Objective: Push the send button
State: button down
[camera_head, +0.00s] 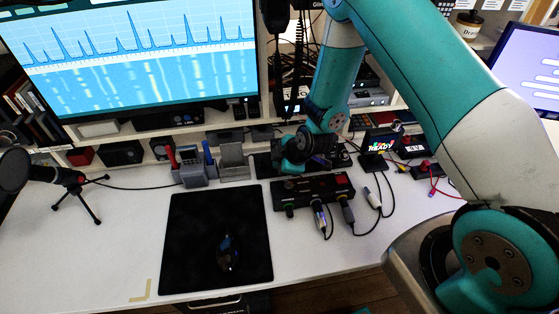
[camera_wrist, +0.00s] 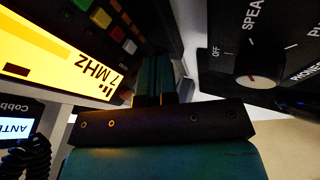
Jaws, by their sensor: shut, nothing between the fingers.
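No button can be read as the send button in either view. In the wrist view, a device with a yellow screen (camera_wrist: 60,50) reading "7 MHz" is on the left, with small red, green and yellow buttons (camera_wrist: 117,34) beside the screen. My gripper (camera_wrist: 155,80) is shut and empty, its fingers reaching in just right of that device. Whether the fingertips touch anything cannot be told. In the head view my arm reaches down to the back of the desk, and the fingertips are hidden there.
A black panel with a knob (camera_wrist: 258,80) marked "OFF" is right of my gripper. A black box (camera_head: 313,187) with a red button and cables sits on the desk. The desk's left front is clear.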

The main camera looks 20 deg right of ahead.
jog(key=shift+w, duration=0.1)
jog(key=shift+w+d+f+b, duration=0.15)
jog(key=shift+w+f+b, duration=0.15)
jog(key=shift+w+b, duration=0.3)
jog(key=shift+w+d+r, duration=0.15)
jog(key=shift+r, duration=0.05)
jog(key=shift+s, duration=0.25)
jog(key=s, duration=0.1)
jog(key=s+r, duration=0.1)
jog(key=s+a, duration=0.1)
jog(key=s, duration=0.1)
jog(key=shift+s+a+r+p, duration=0.1)
jog(key=shift+r+p, duration=0.2)
jog(key=b+v, duration=0.1)
jog(key=v, duration=0.8)
jog(key=shift+s, duration=0.2)
jog(key=shift+d+r, duration=0.1)
jog(key=shift+d, duration=0.25)
